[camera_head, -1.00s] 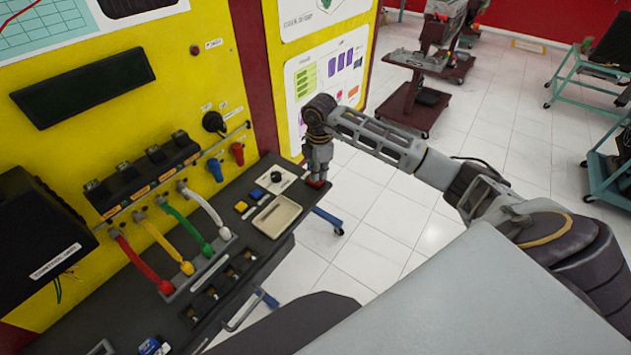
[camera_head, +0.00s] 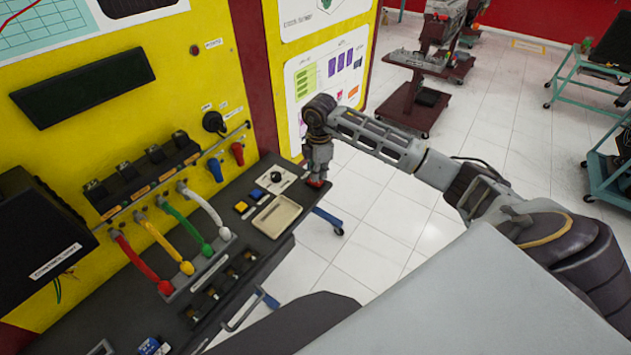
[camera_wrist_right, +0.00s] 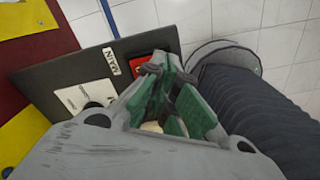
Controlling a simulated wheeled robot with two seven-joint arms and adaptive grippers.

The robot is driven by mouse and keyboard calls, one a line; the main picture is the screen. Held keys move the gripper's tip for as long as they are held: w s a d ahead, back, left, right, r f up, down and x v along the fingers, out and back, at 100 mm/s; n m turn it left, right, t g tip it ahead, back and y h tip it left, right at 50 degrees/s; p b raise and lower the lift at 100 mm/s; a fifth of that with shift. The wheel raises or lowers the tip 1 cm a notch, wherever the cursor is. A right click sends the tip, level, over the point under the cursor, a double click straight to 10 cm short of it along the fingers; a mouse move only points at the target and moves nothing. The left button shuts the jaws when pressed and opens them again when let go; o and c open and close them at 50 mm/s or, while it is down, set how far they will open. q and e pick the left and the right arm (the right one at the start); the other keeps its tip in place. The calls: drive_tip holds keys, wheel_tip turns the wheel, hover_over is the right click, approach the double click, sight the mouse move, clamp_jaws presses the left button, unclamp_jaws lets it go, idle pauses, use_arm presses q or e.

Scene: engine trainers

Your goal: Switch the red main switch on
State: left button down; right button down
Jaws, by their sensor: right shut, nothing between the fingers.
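The red main switch (camera_wrist_right: 141,62) shows in the right wrist view, beside a white label reading MAIN (camera_wrist_right: 110,61) on the dark bench top. My right gripper (camera_wrist_right: 160,108) is shut with nothing between its fingers; the fingertips overlap part of the switch in this view. In the head view, the right gripper (camera_head: 317,176) points down at the far right corner of the bench, and a bit of the red switch (camera_head: 316,183) shows at its tip. Whether the fingertips touch the switch, and the switch's position, I cannot tell. My left gripper is not in view.
The dark bench top (camera_head: 240,192) carries a beige tray (camera_head: 276,216), a yellow button (camera_head: 241,206), a blue button (camera_head: 256,194) and a black knob (camera_head: 275,177). Coloured levers stand at its left. A yellow panel (camera_head: 200,75) rises behind. White floor lies right of the bench.

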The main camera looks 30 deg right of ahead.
sight(319, 183)
drive_tip(key=shift+f+b, duration=0.7)
drive_tip(key=shift+f, duration=0.55)
idle(1.5)
drive_tip(key=shift+r+p, duration=2.45)
drive_tip(key=shift+r, duration=1.1)
